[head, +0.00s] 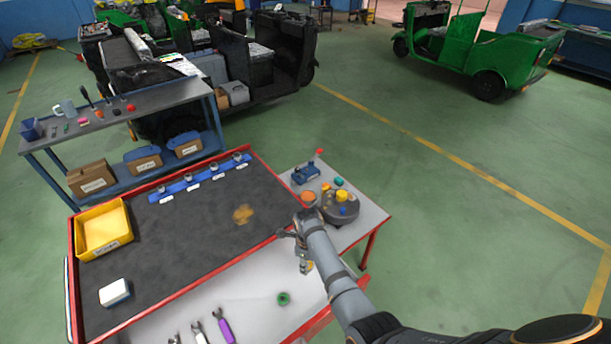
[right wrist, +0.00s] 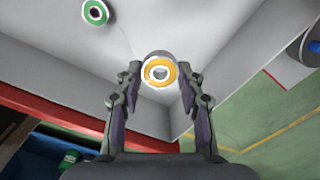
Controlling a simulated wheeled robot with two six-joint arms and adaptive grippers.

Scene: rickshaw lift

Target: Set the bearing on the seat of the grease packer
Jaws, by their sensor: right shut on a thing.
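My right gripper (head: 302,250) hangs over the right edge of the pale work surface. In the right wrist view its two fingers (right wrist: 160,80) are closed on the sides of the bearing (right wrist: 160,72), a grey ring with an orange-yellow face. In the head view the bearing (head: 306,267) shows as a small yellow piece below the fingers. What looks like the grease packer, a dark grey round body (head: 341,211) with a yellow top, stands on the side shelf behind the gripper, apart from the bearing. My right arm hides part of its surroundings. My left gripper is not in view.
A green ring (head: 283,298) lies on the pale surface. A blue device with a red knob (head: 306,173) and an orange cup (head: 308,198) stand near the packer. A yellow bin (head: 103,228), white block (head: 114,292) and blue rack (head: 200,179) occupy the dark mat.

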